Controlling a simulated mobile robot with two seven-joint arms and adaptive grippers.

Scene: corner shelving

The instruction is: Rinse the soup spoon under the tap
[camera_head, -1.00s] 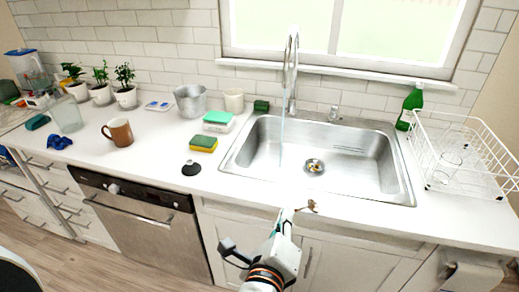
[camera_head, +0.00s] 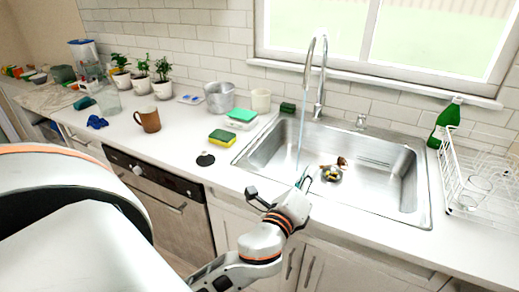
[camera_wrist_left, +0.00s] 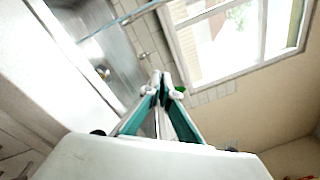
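The tap (camera_head: 318,80) arches over the sink. A thin stream of water (camera_head: 300,138) falls from it, left of the spoon's brown end. My right gripper is not in view.
The drain (camera_head: 331,175) has something yellow in it. A yellow-green sponge (camera_head: 222,137), a mug (camera_head: 148,119) and a metal pot (camera_head: 219,97) stand left of the sink. A green bottle (camera_head: 447,121) and a white dish rack (camera_head: 452,190) stand to its right.

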